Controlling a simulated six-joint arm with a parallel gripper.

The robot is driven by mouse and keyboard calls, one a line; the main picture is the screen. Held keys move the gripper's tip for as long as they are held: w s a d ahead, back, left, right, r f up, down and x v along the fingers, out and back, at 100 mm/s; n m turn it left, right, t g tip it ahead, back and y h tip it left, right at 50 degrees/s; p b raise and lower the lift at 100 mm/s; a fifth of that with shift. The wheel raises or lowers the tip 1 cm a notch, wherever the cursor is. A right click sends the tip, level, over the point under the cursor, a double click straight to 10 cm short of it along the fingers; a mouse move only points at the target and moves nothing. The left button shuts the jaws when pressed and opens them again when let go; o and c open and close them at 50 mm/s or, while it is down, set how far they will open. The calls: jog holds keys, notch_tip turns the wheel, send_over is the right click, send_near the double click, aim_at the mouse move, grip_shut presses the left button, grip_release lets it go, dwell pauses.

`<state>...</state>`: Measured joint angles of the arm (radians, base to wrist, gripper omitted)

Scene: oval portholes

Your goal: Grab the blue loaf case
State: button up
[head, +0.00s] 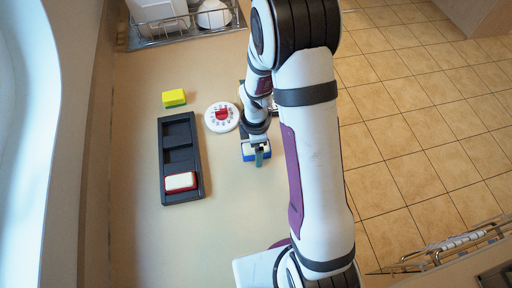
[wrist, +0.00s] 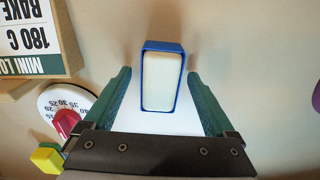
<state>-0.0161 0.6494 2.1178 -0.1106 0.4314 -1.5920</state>
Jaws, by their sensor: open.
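The blue loaf case (wrist: 145,85), an upright-edged blue rim around a white filling, lies on the counter in the wrist view. In the head view the blue loaf case (head: 247,154) is partly hidden by my gripper (head: 261,156). My gripper (wrist: 159,74) is open, with its two green fingers on either side of the case. Gaps show between the case and both fingers in the wrist view. The case sits slightly nearer the left finger at its lower end.
A black tray (head: 181,159) with compartments lies to the left; its nearest compartment holds a red case (head: 180,182) with white filling. A white dial timer (head: 213,124), a yellow-green sponge (head: 174,98) and a dish rack (head: 181,30) stand beyond. A printed baking sign (wrist: 36,38) is close by.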

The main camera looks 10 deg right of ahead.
grip_shut()
dwell(0.3)
jog(key=shift+r, duration=0.1)
